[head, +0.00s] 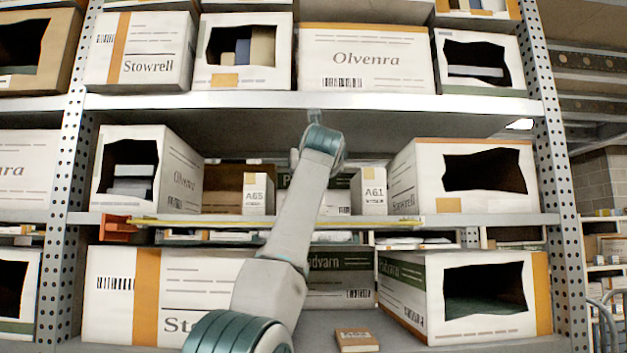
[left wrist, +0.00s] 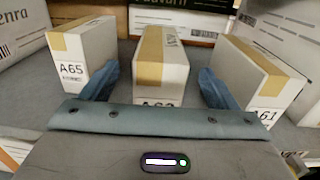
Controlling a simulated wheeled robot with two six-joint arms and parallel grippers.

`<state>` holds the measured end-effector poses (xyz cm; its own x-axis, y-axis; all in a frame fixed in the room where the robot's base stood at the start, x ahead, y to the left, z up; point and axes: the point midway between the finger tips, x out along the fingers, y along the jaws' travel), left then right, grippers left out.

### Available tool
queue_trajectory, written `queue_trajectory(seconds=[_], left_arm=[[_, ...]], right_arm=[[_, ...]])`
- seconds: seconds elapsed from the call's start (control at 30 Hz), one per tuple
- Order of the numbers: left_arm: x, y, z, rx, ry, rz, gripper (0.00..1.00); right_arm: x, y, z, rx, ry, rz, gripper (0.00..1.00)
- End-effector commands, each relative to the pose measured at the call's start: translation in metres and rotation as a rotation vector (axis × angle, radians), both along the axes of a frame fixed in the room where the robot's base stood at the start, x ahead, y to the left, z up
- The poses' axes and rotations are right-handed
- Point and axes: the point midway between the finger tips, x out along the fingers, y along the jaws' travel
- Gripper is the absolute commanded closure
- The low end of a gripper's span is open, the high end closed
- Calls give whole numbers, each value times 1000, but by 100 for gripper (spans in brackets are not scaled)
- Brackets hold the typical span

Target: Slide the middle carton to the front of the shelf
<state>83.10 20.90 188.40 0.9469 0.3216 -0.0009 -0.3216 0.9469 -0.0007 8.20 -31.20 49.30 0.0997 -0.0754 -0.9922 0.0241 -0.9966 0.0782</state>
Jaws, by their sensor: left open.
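The middle carton (left wrist: 160,68) is a white box with a tan tape strip, standing on the shelf in the left wrist view; its label is partly cut off by my gripper. My left gripper (left wrist: 160,78) is open, with one blue finger on each side of the middle carton; gaps show beside it. Carton A65 (left wrist: 84,58) stands to its left and carton A61 (left wrist: 262,78) to its right. In the head view, A65 (head: 257,193) and A61 (head: 369,191) flank my arm, which hides most of the middle carton and the gripper. My right gripper is out of view.
A large open Olvenra box (head: 182,175) stands left on this shelf, and an open Stowrell box (head: 410,180) stands right. A yellow strip (head: 225,223) runs along the shelf front. The shelf above (head: 400,102) closes off the top.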

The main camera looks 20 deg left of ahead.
Motion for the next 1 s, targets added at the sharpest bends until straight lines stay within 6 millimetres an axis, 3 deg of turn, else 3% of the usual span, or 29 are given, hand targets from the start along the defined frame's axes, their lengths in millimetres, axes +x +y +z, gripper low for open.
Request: queue_trajectory(seconds=[0.03, 0.1, 0.43, 1.0], left_arm=[[-9, -4, -6, 1, -5, -2, 18], [-22, -8, -6, 1, -5, -2, 18], [-70, -25, -3, 1, -3, -1, 18], [-79, -27, 0, 1, -1, 0, 18]], right_arm=[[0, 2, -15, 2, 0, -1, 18], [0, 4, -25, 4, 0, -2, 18], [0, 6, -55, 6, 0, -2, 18], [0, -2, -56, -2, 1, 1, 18]])
